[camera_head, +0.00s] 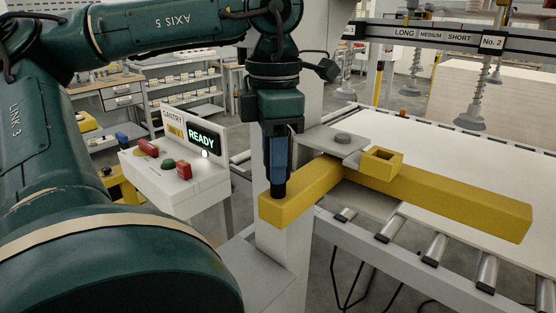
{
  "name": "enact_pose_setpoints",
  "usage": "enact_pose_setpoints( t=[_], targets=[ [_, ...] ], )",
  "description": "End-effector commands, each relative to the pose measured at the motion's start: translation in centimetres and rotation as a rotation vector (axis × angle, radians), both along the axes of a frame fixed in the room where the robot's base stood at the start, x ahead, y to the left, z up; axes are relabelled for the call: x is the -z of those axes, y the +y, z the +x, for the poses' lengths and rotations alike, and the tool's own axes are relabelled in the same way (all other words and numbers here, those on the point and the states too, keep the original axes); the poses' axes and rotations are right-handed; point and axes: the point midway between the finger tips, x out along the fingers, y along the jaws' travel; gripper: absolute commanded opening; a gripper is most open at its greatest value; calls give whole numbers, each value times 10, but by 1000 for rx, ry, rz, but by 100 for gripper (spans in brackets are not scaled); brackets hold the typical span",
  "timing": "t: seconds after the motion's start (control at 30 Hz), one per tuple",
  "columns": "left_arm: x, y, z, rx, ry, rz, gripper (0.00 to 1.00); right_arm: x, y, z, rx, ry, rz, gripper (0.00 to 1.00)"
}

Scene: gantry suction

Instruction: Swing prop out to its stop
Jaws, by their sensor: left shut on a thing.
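The yellow prop (455,194) is a level bar at the panel table's near edge. Its long arm reaches right over the white panel (455,140), and its short arm (308,192) comes toward the lower left. A grey bracket plate (332,139) with a round bolt head lies over the bend. A square yellow socket (382,161) stands on the bar beside it. My left gripper (279,184) points straight down, shut at the short arm's end. What its fingertips close on, perhaps a dark peg there, is mostly hidden. My right gripper is not in view.
A control box (178,170) with a READY display and coloured buttons stands left of the gripper. Metal rollers (435,249) run below the bar. A gantry beam (440,38) with suction cups (475,108) hangs over the panel. A white post (285,250) stands under the short arm.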

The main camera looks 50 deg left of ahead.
Motion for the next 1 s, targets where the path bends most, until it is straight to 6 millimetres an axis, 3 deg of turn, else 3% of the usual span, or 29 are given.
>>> enact_pose_setpoints(
  t=[0.53, 0.57, 0.8, 1.0],
  targets=[
    [-4, 4, 4, -13, -20, -1, 0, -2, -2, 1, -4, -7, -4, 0],
    [-4, 4, 4, -14, -20, -1, 35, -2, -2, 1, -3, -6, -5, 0],
    [-2, 4, 3, -8, -14, -2, 54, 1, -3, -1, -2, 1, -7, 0],
    [-2, 3, 2, -6, -11, -2, 54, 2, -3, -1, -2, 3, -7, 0]
  ],
)
